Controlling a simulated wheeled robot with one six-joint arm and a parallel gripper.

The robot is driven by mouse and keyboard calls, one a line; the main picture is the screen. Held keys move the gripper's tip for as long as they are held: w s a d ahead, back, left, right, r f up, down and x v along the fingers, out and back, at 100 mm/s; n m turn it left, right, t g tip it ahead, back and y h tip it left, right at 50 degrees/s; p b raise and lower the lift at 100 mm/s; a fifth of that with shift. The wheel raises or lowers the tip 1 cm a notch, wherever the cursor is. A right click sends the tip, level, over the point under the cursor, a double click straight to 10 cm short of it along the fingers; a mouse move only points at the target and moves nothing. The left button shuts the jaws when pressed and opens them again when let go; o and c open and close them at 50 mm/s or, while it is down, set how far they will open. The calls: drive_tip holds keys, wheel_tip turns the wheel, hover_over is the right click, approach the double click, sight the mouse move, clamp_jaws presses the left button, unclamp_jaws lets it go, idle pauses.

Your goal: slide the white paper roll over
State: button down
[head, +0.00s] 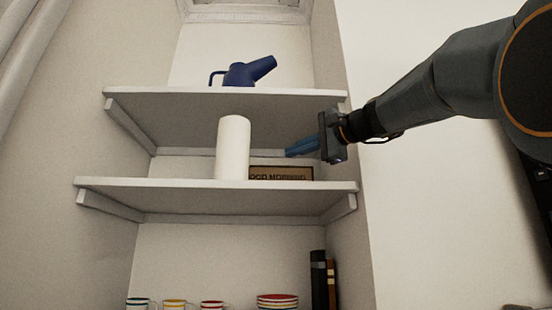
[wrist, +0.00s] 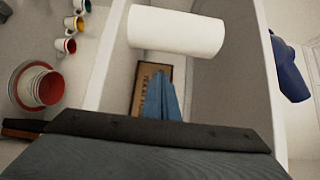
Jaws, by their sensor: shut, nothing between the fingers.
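In the wrist view the roll (wrist: 176,31) shows sideways at the top, ahead of my fingers. My gripper (head: 288,153) reaches in from the right between the middle and upper shelves, with its blue fingers closed together and pointing left at the roll. A gap shows between the fingertips and the roll. In the wrist view the gripper (wrist: 160,80) is also shut and empty.
A brown lettered sign (head: 282,173) stands behind, right of the roll. A blue watering can (head: 242,71) sits on the upper shelf (head: 150,91). Striped mugs (head: 174,303), stacked bowls (head: 277,300) and dark books (head: 319,280) are below. The middle shelf is bare left of the roll.

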sight(233, 155)
drive_tip(key=p+x, duration=0.4)
drive_tip(key=x, duration=0.5)
drive_tip(key=shift+a+r, duration=0.1)
drive_tip(key=shift+a, duration=0.15)
drive_tip(key=shift+a+p, duration=0.6)
drive_tip(key=shift+a, duration=0.6)
drive_tip(key=shift+w+a, duration=0.1)
drive_tip(key=shift+a, duration=0.6)
drive_tip(key=shift+w, duration=0.1)
